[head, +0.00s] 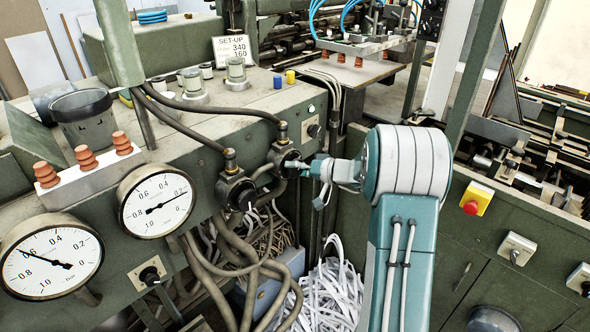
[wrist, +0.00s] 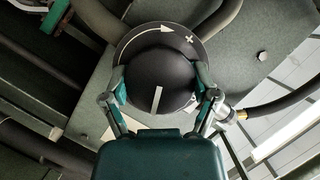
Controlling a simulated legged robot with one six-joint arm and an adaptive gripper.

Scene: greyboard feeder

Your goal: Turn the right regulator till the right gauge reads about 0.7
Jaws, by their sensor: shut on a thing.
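The right regulator (head: 284,155) is a black knob on the green machine front. My gripper (head: 302,166) reaches it from the right. In the wrist view, my gripper (wrist: 161,92) is shut on the sides of the round black knob (wrist: 158,68).
The left regulator (head: 235,188) sits just left of the held one. Thick hoses (head: 212,258) hang in front below. White paper strips (head: 325,290) fill the space beneath my arm. A red button on a yellow box (head: 476,199) is at the right.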

